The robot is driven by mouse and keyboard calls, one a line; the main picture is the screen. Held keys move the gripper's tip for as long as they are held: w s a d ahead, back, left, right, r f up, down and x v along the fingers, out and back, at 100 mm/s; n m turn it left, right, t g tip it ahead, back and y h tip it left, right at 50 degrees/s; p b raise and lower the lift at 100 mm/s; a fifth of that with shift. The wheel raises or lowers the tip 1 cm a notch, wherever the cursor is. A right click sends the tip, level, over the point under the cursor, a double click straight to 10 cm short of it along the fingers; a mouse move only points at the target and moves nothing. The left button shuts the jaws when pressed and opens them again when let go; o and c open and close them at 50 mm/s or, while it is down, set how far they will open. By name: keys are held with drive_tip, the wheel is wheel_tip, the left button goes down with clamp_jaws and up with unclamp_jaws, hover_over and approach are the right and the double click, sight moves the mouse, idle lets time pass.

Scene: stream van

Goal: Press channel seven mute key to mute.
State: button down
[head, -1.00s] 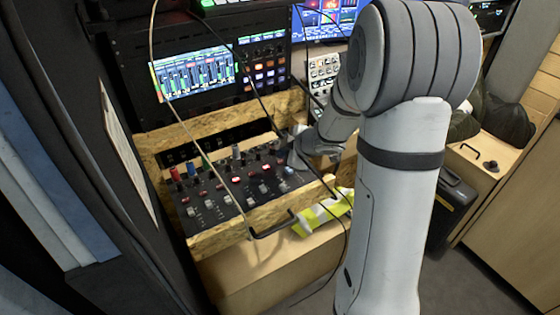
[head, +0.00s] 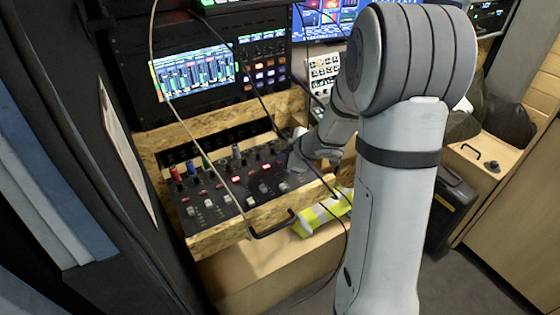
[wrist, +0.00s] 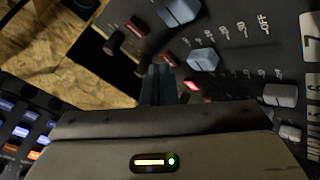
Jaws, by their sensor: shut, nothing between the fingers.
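The mixer panel (head: 222,190) lies in a wooden frame, with rows of knobs, faders and small keys. In the wrist view, a label with a 7 (wrist: 311,38) is at the right edge of the panel. A red-lit key (wrist: 192,86) shows just right of my gripper (wrist: 158,72). Its narrow fingers are shut and empty, close over the panel; I cannot tell whether they touch it. I cannot tell which key is channel seven's mute. In the head view my gripper is at the panel's right end, its tips hidden.
A rack screen (head: 193,72) with level meters stands behind the panel. Loose cables hang in front of it. A black case (head: 453,205) stands on the right.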

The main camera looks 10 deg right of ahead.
drive_tip(key=shift+r+p, duration=0.65)
drive_tip(key=shift+p, duration=0.3)
wheel_tip(320, 180, up, 6)
drive_tip(key=p, duration=0.6)
idle(0.4)
